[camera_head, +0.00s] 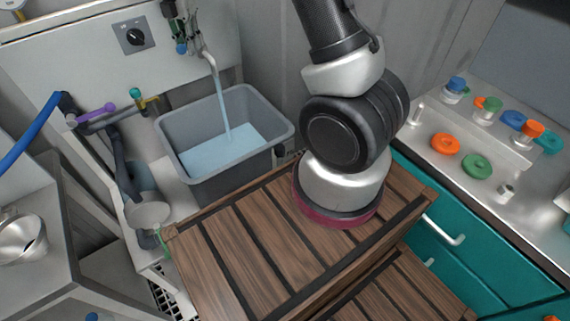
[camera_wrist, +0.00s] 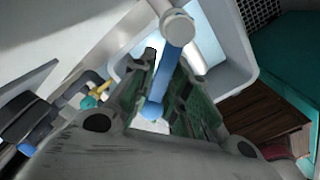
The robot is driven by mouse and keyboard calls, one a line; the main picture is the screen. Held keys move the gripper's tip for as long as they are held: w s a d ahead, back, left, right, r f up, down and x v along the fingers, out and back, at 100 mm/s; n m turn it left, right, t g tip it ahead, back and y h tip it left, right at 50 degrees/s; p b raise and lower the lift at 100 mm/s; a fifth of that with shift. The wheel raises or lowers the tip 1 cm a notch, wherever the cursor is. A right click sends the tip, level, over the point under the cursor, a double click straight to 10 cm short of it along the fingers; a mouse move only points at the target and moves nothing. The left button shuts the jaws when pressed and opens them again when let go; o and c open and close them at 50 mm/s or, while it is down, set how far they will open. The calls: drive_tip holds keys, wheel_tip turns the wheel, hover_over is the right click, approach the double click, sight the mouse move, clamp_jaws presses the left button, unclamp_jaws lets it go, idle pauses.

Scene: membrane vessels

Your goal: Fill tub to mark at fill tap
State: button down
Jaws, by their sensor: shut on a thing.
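The grey tub (camera_head: 271,112) stands below the fill tap (camera_head: 206,54) in the head view, with pale blue water (camera_head: 222,152) in it. A stream runs from the spout into the tub. I cannot make out a fill mark. In the wrist view the tub (camera_wrist: 240,78) lies beyond my fingers, partly hidden. My gripper (camera_wrist: 163,75) is shut on the tap's blue lever (camera_wrist: 153,109), which lies between the green-padded fingers. In the head view my gripper (camera_head: 180,32) shows small at the tap, near the top edge.
A slatted wooden platform (camera_head: 250,241) is in front of the tub. A purple-handled valve (camera_head: 96,113) and a yellow valve (camera_head: 148,102) are left of it. A steel counter with coloured caps, including an orange one (camera_head: 445,143), is right, above teal cabinets (camera_head: 466,235).

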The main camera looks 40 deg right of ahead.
drive_tip(key=n, duration=0.2)
drive_tip(key=s+d+n, duration=0.1)
drive_tip(key=n, duration=0.1)
drive_tip(key=s+d+n, duration=0.1)
drive_tip(key=n, duration=0.2)
drive_tip(key=shift+s+f, duration=0.1)
drive_tip(key=shift+s, duration=0.05)
idle(7.2)
